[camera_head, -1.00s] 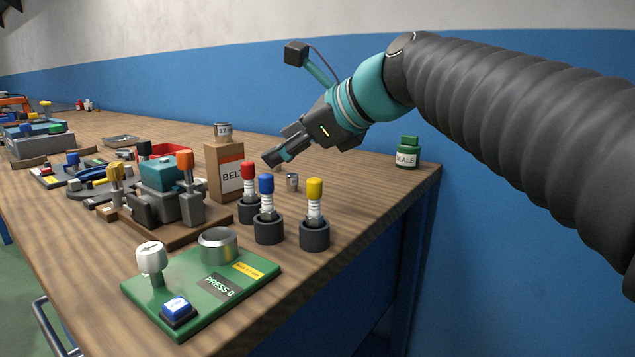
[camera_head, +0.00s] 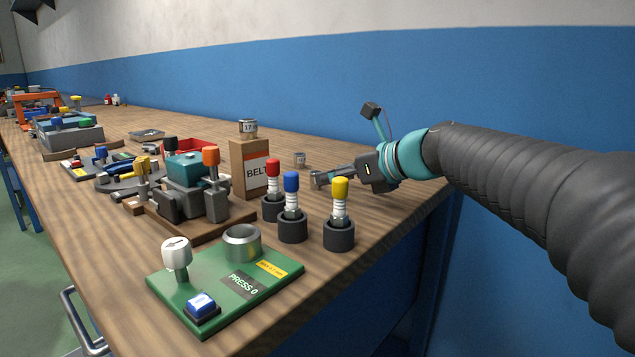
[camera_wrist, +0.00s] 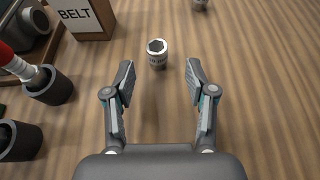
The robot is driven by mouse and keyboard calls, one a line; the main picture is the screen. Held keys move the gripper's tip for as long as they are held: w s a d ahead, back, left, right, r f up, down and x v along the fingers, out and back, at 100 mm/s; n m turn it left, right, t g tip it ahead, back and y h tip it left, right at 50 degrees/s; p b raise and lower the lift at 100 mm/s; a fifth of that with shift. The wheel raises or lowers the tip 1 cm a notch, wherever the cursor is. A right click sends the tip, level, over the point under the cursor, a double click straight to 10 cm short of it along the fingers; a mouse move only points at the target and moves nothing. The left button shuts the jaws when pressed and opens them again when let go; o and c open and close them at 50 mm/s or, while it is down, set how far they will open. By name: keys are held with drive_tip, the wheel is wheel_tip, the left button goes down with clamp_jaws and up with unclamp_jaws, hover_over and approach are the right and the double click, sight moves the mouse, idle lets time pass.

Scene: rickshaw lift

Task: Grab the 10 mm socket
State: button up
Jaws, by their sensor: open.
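A small silver socket (camera_wrist: 157,54) with a dark hexagonal opening stands upright on the bench in the wrist view. Its side marking is too small to read surely. My gripper (camera_wrist: 158,66) is open and empty; the socket appears centred at the mouth of the spread fingers, with a gap on both sides. In the head view my gripper (camera_head: 317,180) is low over the bench, and its fingers largely hide that spot. A second small metal socket (camera_head: 300,160) stands beyond the fingers, towards the wall. Another metal socket (camera_head: 248,128), marked 17, sits on the BELT box.
The BELT box (camera_head: 250,168) stands left of my fingers. Spring plungers with red (camera_head: 272,190), blue (camera_head: 292,208) and yellow (camera_head: 340,214) caps stand on the near side. A green PRESS board (camera_head: 228,278) lies in front. Bench towards the blue wall is mostly clear.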

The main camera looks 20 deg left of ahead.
sight(315, 172)
drive_tip(key=shift+x, duration=2.85)
drive_tip(key=shift+s+a+r, duration=0.1)
drive_tip(key=shift+s+r, duration=0.05)
drive_tip(key=shift+r, duration=0.1)
clamp_jaws()
